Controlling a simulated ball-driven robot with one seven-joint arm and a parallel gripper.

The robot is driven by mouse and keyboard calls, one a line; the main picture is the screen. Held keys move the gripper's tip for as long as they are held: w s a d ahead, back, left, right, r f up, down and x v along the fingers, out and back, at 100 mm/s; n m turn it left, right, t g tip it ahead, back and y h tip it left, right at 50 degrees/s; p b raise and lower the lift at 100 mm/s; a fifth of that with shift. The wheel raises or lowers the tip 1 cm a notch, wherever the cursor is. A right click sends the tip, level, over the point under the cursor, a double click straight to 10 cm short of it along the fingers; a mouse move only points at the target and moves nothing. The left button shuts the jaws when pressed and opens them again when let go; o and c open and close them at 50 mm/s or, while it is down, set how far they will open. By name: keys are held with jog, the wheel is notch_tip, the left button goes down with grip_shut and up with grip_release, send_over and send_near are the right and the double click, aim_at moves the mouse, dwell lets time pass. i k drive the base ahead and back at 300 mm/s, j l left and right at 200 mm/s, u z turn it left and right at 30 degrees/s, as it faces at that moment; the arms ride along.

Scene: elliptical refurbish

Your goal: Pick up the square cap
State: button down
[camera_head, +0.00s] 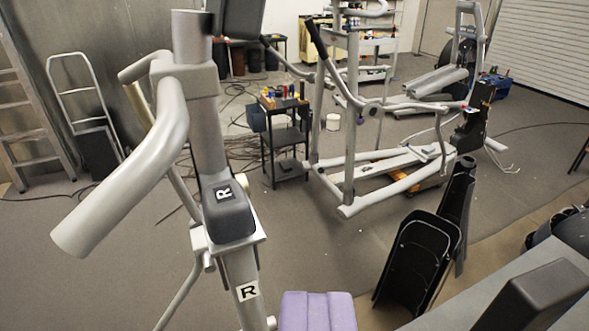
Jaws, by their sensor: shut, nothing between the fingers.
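A dark grey, squarish cap (229,212) with a white R label sits on a silver bracket of the grey elliptical machine (200,120), left of centre. It looks like the square cap. My gripper (317,297) shows at the bottom edge as two lilac fingers side by side, shut and with nothing seen between them. It is below and to the right of the cap, apart from it in the picture. The rest of my gripper is cut off by the frame.
A thick handlebar (125,190) juts out left of the cap. A black cart (285,135) and another elliptical frame (350,150) stand behind. Grey floor between is open.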

aim_at(229, 216)
jog(key=i+l+u, duration=0.1)
jog(key=l+u, duration=0.15)
jog(key=u, duration=0.2)
jog(key=l+u, duration=0.25)
jog(key=u, duration=0.15)
